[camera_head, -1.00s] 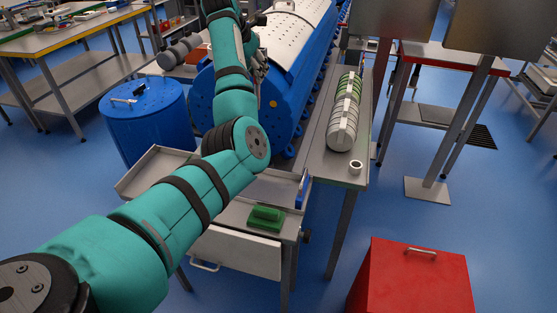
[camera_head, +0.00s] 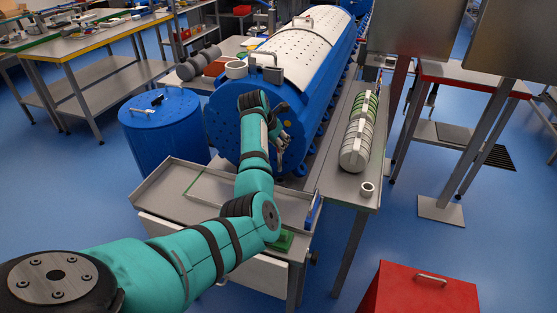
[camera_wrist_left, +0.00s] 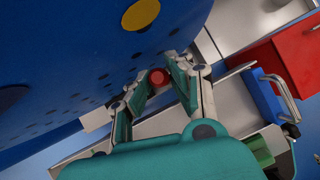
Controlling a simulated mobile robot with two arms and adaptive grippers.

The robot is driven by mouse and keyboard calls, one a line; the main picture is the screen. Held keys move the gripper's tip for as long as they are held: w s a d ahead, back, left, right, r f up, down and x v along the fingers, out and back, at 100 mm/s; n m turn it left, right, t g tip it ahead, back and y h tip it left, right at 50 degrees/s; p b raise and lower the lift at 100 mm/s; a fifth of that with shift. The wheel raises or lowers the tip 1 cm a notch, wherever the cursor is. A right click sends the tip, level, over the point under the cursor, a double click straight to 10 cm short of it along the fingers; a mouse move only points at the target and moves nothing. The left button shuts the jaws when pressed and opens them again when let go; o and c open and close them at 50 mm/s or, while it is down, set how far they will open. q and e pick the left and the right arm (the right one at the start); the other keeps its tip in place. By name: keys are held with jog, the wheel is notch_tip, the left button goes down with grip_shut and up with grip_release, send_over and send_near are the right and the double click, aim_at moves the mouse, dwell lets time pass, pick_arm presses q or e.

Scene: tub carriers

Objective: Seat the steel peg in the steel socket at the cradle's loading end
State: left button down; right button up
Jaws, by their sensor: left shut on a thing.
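My left gripper (camera_head: 281,150) is in front of the near end of the blue drum. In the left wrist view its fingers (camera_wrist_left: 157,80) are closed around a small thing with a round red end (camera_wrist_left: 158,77). I cannot tell whether this is the steel peg; its length is hidden. A short pale ring with a dark hole (camera_head: 367,189) stands at the near end of the steel bench, just before a row of green and white discs (camera_head: 357,135). It may be the socket, and my gripper is well to its left. My right gripper is not in view.
The blue drum (camera_head: 222,130) is very close to my left gripper. Below lies a steel tray table (camera_head: 165,200) with a green block (camera_head: 284,240), partly behind my arm. A blue barrel (camera_head: 160,130) stands left, a red cabinet (camera_head: 420,292) front right. Floor between is clear.

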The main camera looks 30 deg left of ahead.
aim_at(278, 161)
pick_arm(q)
notch_tip(278, 161, down, 3)
jog(key=shift+a+f, duration=0.1)
jog(key=shift+w+f, duration=0.1)
jog(key=shift+f, duration=0.55)
notch_tip(278, 161, down, 2)
jog(key=shift+f, duration=0.8)
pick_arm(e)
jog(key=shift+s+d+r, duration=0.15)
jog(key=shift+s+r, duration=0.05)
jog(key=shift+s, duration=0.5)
pick_arm(q)
jog(key=c, duration=1.2)
grip_release()
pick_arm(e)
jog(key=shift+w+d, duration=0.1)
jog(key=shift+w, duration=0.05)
